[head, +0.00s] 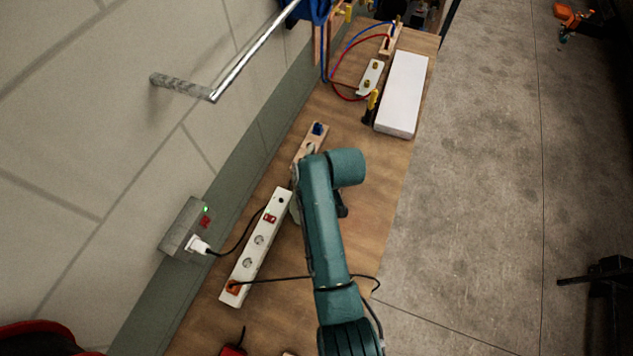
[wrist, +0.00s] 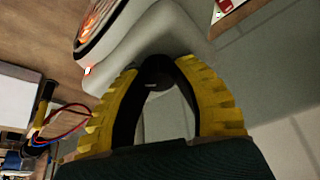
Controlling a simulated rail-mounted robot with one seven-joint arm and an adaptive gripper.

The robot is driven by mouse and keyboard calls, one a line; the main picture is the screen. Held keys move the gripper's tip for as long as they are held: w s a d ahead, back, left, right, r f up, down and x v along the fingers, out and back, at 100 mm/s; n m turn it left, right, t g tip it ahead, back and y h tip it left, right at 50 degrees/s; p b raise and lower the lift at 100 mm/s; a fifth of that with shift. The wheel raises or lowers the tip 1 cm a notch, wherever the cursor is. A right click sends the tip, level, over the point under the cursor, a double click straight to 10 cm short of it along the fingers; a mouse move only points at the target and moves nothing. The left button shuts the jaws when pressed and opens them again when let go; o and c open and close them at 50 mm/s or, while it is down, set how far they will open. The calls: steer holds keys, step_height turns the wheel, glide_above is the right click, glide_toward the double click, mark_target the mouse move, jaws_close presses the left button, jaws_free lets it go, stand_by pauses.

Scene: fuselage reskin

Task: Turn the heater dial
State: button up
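The heater (wrist: 170,30) is a pale grey body with a glowing orange grille (wrist: 100,22) and a small lit spot on its edge in the wrist view. Its dark round dial (wrist: 157,72) is on the near face. My gripper (wrist: 160,68) has two yellow ribbed fingers with black inner pads. The fingertips converge on both sides of the dial and appear to press on it; the exact contact is dark and hard to make out. In the head view my arm covers the gripper and most of the heater.
A white power strip (head: 257,246) with a plugged-in cable lies on the wooden bench (head: 385,170) left of my arm. A wall outlet (head: 184,232) and a metal rail (head: 245,55) are at the left. A white box (head: 403,92) stands beyond my arm.

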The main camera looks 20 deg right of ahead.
jaws_close()
